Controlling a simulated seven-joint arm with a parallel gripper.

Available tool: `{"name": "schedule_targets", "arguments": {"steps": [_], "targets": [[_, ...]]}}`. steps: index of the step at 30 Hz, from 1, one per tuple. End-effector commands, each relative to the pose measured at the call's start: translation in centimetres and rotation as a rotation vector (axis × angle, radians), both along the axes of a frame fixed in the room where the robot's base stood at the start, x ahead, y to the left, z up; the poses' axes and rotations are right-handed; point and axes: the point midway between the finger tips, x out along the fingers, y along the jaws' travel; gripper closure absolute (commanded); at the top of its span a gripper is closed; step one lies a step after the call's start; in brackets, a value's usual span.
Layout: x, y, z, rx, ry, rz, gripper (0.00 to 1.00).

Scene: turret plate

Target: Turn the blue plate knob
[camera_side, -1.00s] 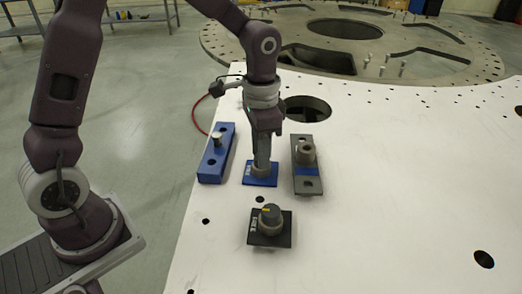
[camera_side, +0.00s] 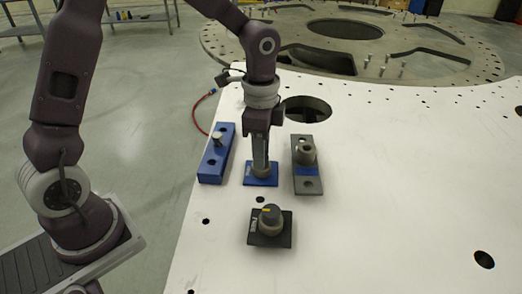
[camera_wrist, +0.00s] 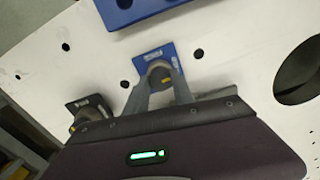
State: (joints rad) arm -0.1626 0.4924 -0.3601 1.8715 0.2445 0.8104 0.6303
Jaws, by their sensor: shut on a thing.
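The blue plate (camera_side: 250,180) lies flat on the white table, with its round grey knob (camera_side: 262,172) at its middle. My gripper (camera_side: 261,168) points straight down over the plate, and its fingers are shut on the knob. In the wrist view the blue plate (camera_wrist: 143,60) shows beyond my fingers, and the knob (camera_wrist: 158,70) sits between the fingertips (camera_wrist: 161,82). A yellow mark shows on the knob there. The fingers hide part of the knob in both views.
A blue block (camera_side: 212,165) with a metal pin stands close left. A grey plate (camera_side: 308,184) with a round fitting lies close right. A black plate with a knob (camera_side: 270,221) sits nearer the camera. A large hole (camera_side: 308,107) lies behind. The table's right side is mostly clear.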

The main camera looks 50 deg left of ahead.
Motion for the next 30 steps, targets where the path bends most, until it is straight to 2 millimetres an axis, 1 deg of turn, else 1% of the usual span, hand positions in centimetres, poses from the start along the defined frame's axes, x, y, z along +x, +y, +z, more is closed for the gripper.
{"name": "schedule_targets", "arguments": {"steps": [11, 12, 14, 15, 22, 24, 26, 30], "targets": [[0.0, 0.0, 0.0, 0.0, 0.0, -0.001, 1.0], [0.0, 0.0, 0.0, 0.0, 0.0, -0.001, 0.62], [0.0, 0.0, 0.0, 0.0, 0.0, -0.001, 0.51], [0.0, 0.0, 0.0, 0.0, 0.0, -0.001, 0.48], [0.0, 0.0, 0.0, 0.0, 0.0, -0.001, 0.48], [0.0, 0.0, 0.3, 0.0, -0.002, -0.001, 0.48], [0.1, 0.0, 1.2, 0.001, -0.004, 0.0, 0.48], [0.1, 0.0, 4.2, 0.001, -0.007, 0.0, 0.48]]}}
